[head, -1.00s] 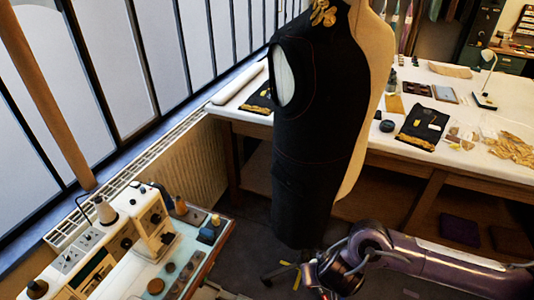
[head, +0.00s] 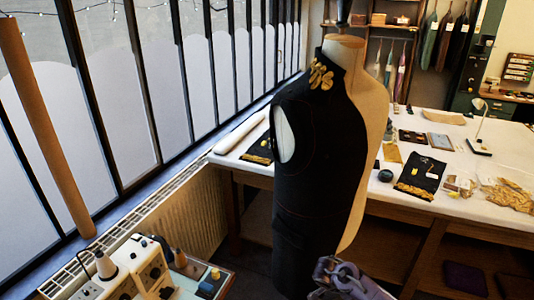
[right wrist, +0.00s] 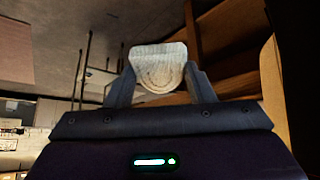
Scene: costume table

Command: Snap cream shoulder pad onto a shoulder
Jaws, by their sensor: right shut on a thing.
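In the right wrist view my right gripper (right wrist: 159,72) is shut on the cream shoulder pad (right wrist: 158,62), a pale rounded piece with curved ridges. The pad stands up between the two fingertips. A dress form (head: 372,95) wears a black garment (head: 315,190) with gold trim (head: 320,76) at the collar. A pale oval shoulder opening (head: 284,136) faces left. In the head view only part of my right arm shows at the bottom, right of the garment's lower end; the pad is not visible there. My left gripper is out of view.
A white-topped table (head: 505,205) behind the form holds black and gold cloth pieces (head: 420,176) and small items. A sewing machine (head: 145,262) stands at lower left by the window. The garment's left side faces open space before the radiator (head: 185,220).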

